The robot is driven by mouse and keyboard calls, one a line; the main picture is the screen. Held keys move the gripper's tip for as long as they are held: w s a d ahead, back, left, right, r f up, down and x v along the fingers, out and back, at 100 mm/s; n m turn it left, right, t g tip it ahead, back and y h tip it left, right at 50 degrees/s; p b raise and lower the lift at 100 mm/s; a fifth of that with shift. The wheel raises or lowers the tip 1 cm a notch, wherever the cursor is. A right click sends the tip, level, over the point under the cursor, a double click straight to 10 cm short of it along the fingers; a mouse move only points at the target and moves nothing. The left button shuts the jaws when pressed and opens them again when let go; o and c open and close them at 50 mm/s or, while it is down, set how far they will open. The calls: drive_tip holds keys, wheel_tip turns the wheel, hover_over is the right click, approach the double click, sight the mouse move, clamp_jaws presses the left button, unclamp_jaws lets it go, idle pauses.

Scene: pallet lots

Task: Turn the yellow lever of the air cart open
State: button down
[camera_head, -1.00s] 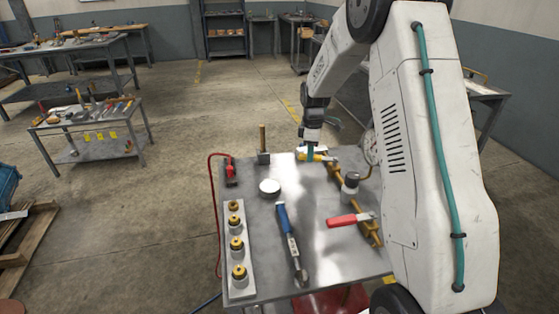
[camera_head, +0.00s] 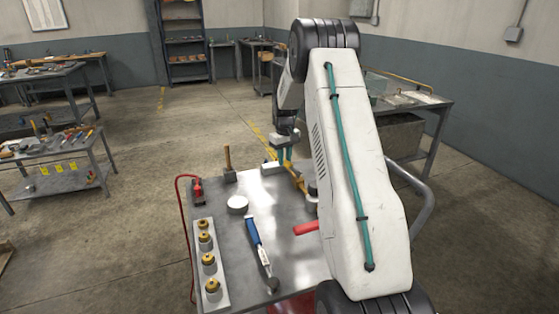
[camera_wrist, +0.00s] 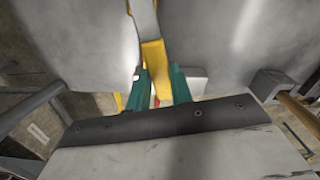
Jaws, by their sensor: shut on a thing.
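The air cart is a grey metal table (camera_head: 285,255) in front of me in the head view. A yellow bar, which looks like the yellow lever (camera_wrist: 153,57), runs between the teal fingers of my gripper (camera_wrist: 158,84) in the wrist view. The fingers are shut on it. In the head view my gripper (camera_head: 283,155) is at the far edge of the cart, and the lever is mostly hidden there. A yellow-brown pipe (camera_head: 298,182) runs from there toward me, partly behind my arm. How far the lever is turned cannot be told.
On the cart are a red-handled lever (camera_head: 306,228), a blue-handled tool (camera_head: 254,232), a white round piece (camera_head: 238,205), a wooden-handled hammer (camera_head: 228,162), a red tool (camera_head: 197,190) and a strip with several brass fittings (camera_head: 208,262). A workbench (camera_head: 420,110) stands behind right.

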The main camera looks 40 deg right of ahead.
drive_tip(key=shift+s+d+r+m, duration=0.1)
drive_tip(key=shift+s+d+m, duration=0.05)
drive_tip(key=shift+d+m, duration=0.55)
drive_tip(key=shift+s+d+m, duration=0.15)
drive_tip(key=shift+d+m, duration=0.3)
drive_tip(key=shift+m, duration=0.35)
drive_tip(key=c, duration=1.2)
unclamp_jaws()
drive_tip(key=shift+s+d, duration=0.15)
drive_tip(key=shift+c, duration=0.2)
drive_tip(key=shift+r, duration=0.25)
wheel_tip(320, 180, up, 7)
drive_tip(key=shift+r, duration=0.1)
